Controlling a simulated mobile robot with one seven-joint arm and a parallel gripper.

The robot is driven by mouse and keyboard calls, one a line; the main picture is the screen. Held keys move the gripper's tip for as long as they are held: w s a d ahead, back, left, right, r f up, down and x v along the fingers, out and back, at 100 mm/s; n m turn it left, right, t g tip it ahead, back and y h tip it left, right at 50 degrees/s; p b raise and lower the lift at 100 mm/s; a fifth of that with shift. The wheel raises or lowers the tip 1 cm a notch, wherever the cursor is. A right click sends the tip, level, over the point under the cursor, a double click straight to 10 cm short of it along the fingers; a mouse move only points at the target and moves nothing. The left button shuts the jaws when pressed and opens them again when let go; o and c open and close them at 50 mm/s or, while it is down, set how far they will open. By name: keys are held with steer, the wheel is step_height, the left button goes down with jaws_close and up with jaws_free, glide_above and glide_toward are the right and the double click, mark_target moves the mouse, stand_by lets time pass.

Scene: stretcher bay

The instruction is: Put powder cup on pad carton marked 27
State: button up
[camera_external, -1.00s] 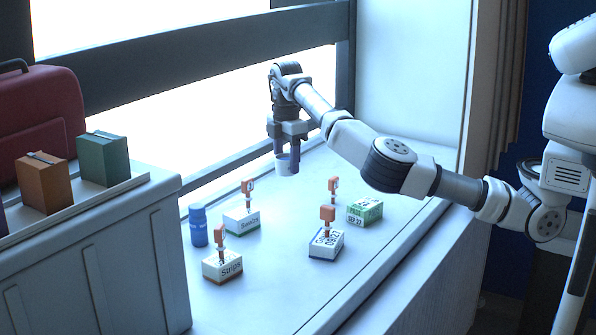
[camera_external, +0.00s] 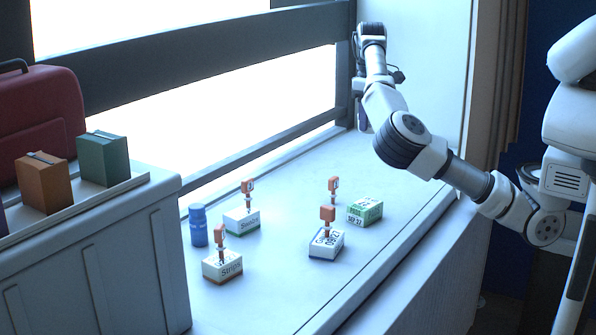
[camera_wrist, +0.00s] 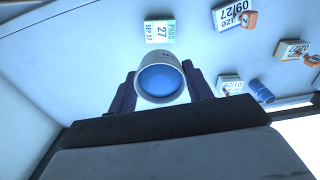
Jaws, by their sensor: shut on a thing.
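My gripper (camera_wrist: 160,92) is shut on the powder cup (camera_wrist: 161,80), a white round cup with a blue inside, seen in the wrist view with a finger on either side. In the external view my gripper (camera_external: 362,118) hangs by the far window corner, mostly hidden by my arm, and the cup cannot be made out. The pad carton (camera_external: 364,212), white and green, lies flat on the sill, nearer the camera than my gripper.
A carton with an orange-topped stand (camera_external: 326,243), a "Strips" carton (camera_external: 222,266) and another white-and-green carton (camera_external: 241,222) stand on the sill. One more orange top (camera_external: 333,184) rises close to the pad carton. A blue bottle (camera_external: 198,225) stands left. The window frame borders the back.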

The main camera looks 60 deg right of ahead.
mark_target(366, 203)
step_height(366, 203, down, 20)
steer(key=shift+r+p, duration=0.2)
steer(key=shift+p, duration=0.6)
steer(key=shift+f, duration=0.1)
steer(key=o, duration=0.5)
steer(key=shift+f, duration=0.1)
steer(key=o, duration=0.5)
steer(key=shift+c, duration=0.2)
step_height(366, 203, up, 12)
steer(key=b, duration=0.1)
steer(key=shift+r, duration=0.25)
